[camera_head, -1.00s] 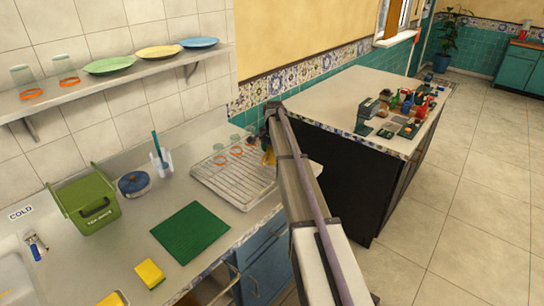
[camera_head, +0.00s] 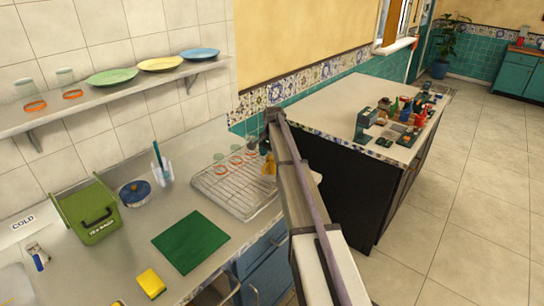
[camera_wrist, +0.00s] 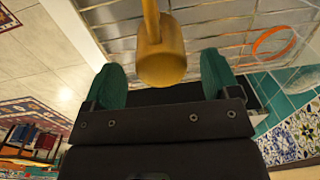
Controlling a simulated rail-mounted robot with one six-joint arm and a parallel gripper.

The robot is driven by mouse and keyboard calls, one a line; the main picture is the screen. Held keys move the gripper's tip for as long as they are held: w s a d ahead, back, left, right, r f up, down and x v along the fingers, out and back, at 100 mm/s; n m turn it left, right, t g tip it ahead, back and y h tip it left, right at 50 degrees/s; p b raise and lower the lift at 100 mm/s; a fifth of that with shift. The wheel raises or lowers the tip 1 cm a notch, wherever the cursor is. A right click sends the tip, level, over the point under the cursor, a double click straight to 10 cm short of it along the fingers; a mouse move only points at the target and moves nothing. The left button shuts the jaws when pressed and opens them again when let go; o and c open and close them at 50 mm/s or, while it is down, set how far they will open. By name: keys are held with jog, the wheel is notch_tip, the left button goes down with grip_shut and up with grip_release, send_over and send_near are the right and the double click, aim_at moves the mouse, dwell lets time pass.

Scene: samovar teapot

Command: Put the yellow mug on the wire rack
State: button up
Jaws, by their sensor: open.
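The yellow mug (camera_head: 269,166) is at the right end of the wire rack (camera_head: 222,187) in the head view, partly hidden by my arm. My gripper (camera_head: 266,147) is just above and beside it, mostly hidden there. In the wrist view, the mug (camera_wrist: 161,58) lies between the two green fingertips of my gripper (camera_wrist: 162,76), with a visible gap on each side. The jaws are open. Rack wires (camera_wrist: 208,30) show behind the mug. I cannot tell how the mug's base rests on them.
Several upturned glasses (camera_head: 236,158) stand along the rack's back edge; one orange-rimmed glass (camera_wrist: 272,42) shows in the wrist view. A green mat (camera_head: 190,241), green caddy (camera_head: 92,215) and blue pot (camera_head: 135,193) are on the counter. A dark island (camera_head: 350,180) stands to the right.

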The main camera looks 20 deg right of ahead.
notch_tip(320, 180, up, 10)
jog(key=p, duration=0.9)
jog(key=s+a+n, duration=0.4)
jog(key=s+a, duration=0.4)
jog(key=s, duration=0.4)
jog(key=s+a+f+n+b, duration=0.1)
jog(key=s+a+n, duration=0.3)
jog(key=s+a, duration=0.3)
jog(key=s+a+f+n+b, duration=0.1)
jog(key=s+a+n, duration=0.4)
jog(key=s, duration=1.2)
jog(key=shift+s+a, duration=0.3)
jog(key=shift+a, duration=1.55)
